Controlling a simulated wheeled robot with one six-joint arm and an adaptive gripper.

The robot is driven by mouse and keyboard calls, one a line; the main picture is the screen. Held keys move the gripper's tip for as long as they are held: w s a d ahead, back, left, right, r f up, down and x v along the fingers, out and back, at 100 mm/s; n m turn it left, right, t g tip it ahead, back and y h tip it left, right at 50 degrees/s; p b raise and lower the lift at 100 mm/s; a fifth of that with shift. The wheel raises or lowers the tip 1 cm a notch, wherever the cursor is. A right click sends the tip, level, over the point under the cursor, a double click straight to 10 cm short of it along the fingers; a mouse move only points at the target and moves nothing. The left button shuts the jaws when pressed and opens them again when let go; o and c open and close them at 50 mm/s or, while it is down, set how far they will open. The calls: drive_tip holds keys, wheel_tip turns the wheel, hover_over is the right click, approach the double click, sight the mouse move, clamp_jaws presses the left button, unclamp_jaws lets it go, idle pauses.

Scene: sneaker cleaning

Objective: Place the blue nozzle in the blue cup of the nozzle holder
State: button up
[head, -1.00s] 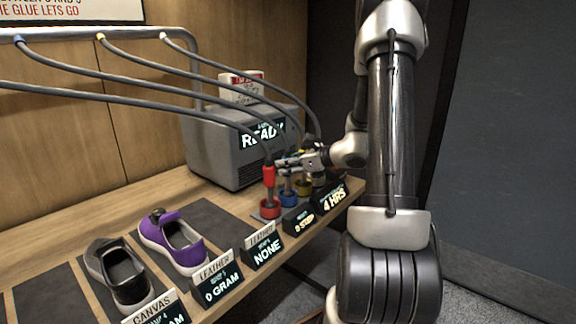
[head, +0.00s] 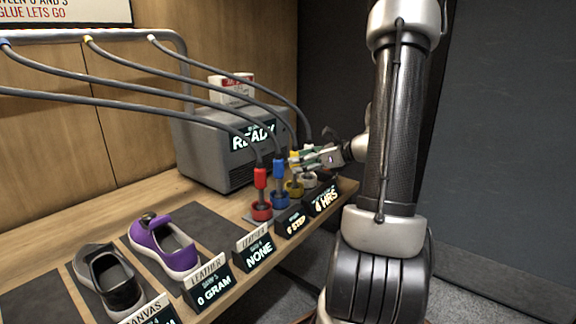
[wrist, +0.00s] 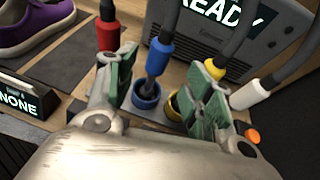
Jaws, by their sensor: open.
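The blue nozzle (head: 279,169) stands upright with its tip down in the blue cup (head: 280,199) of the nozzle holder. In the wrist view the blue nozzle (wrist: 158,58) leans slightly and its dark tip goes into the blue cup (wrist: 146,97). My gripper (head: 299,160) is open, to the right of the blue nozzle, close to the yellow one. In the wrist view its green-padded fingers (wrist: 164,72) are spread wide, with the blue nozzle showing between them and nothing gripped.
The red nozzle (head: 260,178) is in the red cup (head: 261,211). The yellow nozzle (wrist: 215,67) and white nozzle (wrist: 250,94) stand close to my right finger. A grey machine reading READY (head: 215,150) is behind. Hoses hang above; signs and shoes line the bench.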

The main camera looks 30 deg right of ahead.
drive_tip(key=s+a+r+n+g, duration=0.4)
drive_tip(key=s+a+n+g, duration=0.3)
drive_tip(key=s+a+n, duration=0.7)
drive_tip(key=s+d+r+n+h, duration=0.1)
drive_tip(key=s+r+n+h, duration=0.1)
drive_tip(key=n, duration=0.6)
drive_tip(key=s+d+r+n+h, duration=0.1)
drive_tip(key=s+r+n+h, duration=0.2)
drive_tip(key=s+n, duration=0.4)
drive_tip(key=shift+s+d+n+h, duration=0.3)
drive_tip(key=shift+n+h, duration=0.3)
drive_tip(key=shift+h, duration=0.2)
